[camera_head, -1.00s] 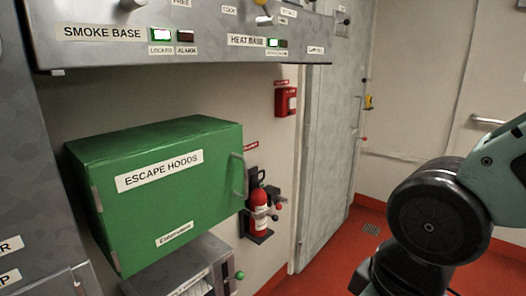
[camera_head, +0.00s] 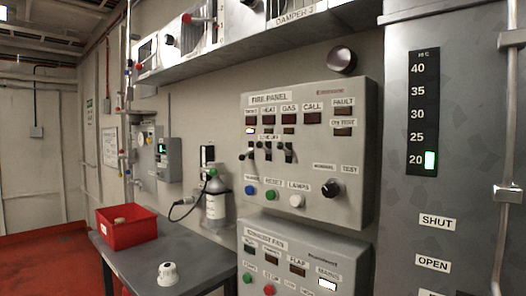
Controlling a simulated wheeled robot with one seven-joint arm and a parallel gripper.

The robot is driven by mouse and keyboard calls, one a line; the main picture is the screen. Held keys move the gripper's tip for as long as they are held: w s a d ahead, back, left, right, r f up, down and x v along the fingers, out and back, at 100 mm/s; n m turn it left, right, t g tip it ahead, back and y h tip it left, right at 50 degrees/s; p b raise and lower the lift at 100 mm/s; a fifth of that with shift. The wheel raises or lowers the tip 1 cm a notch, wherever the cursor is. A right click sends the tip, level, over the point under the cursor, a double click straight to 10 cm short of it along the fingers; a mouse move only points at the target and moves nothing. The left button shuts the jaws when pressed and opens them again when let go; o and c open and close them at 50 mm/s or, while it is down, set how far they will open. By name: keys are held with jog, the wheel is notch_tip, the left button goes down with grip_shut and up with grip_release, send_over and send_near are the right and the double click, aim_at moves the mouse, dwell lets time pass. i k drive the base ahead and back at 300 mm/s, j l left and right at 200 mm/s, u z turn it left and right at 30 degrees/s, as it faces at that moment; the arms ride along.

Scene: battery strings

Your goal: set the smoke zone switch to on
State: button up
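A grey fire panel (camera_head: 355,190) is on the wall in the middle of the head view. Its top row has small labelled windows; the leftmost label is too small to read surely, followed by HEAT, GAS and CALL. Below is a row of small dark toggle switches. The leftmost toggle (camera_head: 250,150) stands in the column that seems to be smoke; I cannot tell its position. My gripper is not in view.
Below the panel is an exhaust fan box (camera_head: 318,250). A grey table (camera_head: 190,262) with a red bin (camera_head: 127,237) and a white knob-like item (camera_head: 168,272) stands at left. A grey bottle (camera_head: 215,203) stands by the wall. A grey cabinet (camera_head: 455,150) is at right. Red floor is clear at far left.

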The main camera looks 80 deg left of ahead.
aim_at(242, 157)
jog(key=u, duration=0.45)
jog(key=j+u, duration=0.1)
jog(key=u, duration=0.8)
jog(key=i+u, duration=0.1)
jog(key=u, duration=0.75)
